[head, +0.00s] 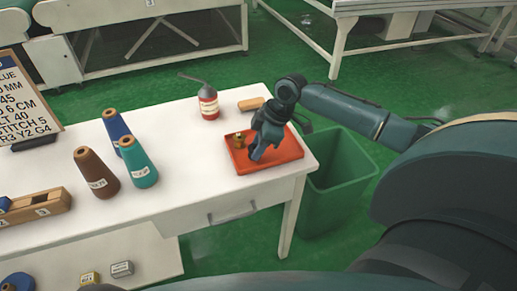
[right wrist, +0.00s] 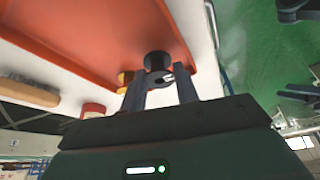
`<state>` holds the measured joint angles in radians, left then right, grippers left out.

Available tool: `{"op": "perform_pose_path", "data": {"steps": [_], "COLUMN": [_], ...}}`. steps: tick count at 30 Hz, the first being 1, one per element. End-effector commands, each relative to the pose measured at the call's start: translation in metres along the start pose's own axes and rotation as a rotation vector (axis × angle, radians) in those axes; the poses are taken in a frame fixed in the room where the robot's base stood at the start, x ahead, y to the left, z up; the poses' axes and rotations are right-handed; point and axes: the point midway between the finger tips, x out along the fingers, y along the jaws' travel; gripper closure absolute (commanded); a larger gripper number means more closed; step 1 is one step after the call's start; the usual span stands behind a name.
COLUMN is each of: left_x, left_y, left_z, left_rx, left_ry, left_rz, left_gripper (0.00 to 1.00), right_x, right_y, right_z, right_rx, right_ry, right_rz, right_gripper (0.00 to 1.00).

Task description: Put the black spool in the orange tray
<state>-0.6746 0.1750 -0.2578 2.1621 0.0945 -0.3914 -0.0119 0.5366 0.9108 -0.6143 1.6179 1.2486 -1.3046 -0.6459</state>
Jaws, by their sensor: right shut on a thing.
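The orange tray (head: 285,155) lies on the white table near its right end. My right gripper (head: 257,152) points down over the middle of the tray. In the right wrist view my right gripper (right wrist: 160,88) is shut on the black spool (right wrist: 157,61), with the orange tray (right wrist: 95,30) right behind it. I cannot tell whether the spool touches the tray floor. The spool is mostly hidden by the gripper in the head view. A small brass-coloured thing (head: 238,138) is in the tray, left of my gripper. My left gripper is not in view.
Blue (head: 115,126), brown (head: 97,172) and teal (head: 138,163) thread cones stand to the left. A green bin (head: 340,185) stands right of the table.

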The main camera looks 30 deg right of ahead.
Motion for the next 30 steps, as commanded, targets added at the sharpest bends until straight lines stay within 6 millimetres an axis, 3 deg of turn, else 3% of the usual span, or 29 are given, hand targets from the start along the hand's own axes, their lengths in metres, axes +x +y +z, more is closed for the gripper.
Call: {"op": "perform_pose_path", "data": {"steps": [3,14,15,17,26,30], "left_x": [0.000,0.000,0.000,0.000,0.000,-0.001], "left_y": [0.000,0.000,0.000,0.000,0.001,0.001], "left_z": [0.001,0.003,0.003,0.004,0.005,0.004], "left_rx": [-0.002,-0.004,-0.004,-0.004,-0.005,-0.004], "left_ry": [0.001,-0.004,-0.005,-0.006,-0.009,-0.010], "left_rz": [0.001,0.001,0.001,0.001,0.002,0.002], "left_gripper": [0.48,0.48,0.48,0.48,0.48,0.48], "right_x": [0.013,0.016,0.016,0.016,0.014,-0.003], "right_y": [-0.001,0.000,0.000,0.000,0.000,0.001], "right_z": [0.005,0.007,0.007,0.006,0.005,0.006], "right_rx": [0.001,0.000,0.000,0.000,0.000,0.001], "right_ry": [0.000,0.000,0.000,0.000,0.001,-0.001], "right_rz": [-0.001,0.000,0.000,0.000,0.001,0.003], "right_gripper": [0.91,0.91,0.67,0.62,0.61,0.61]}}
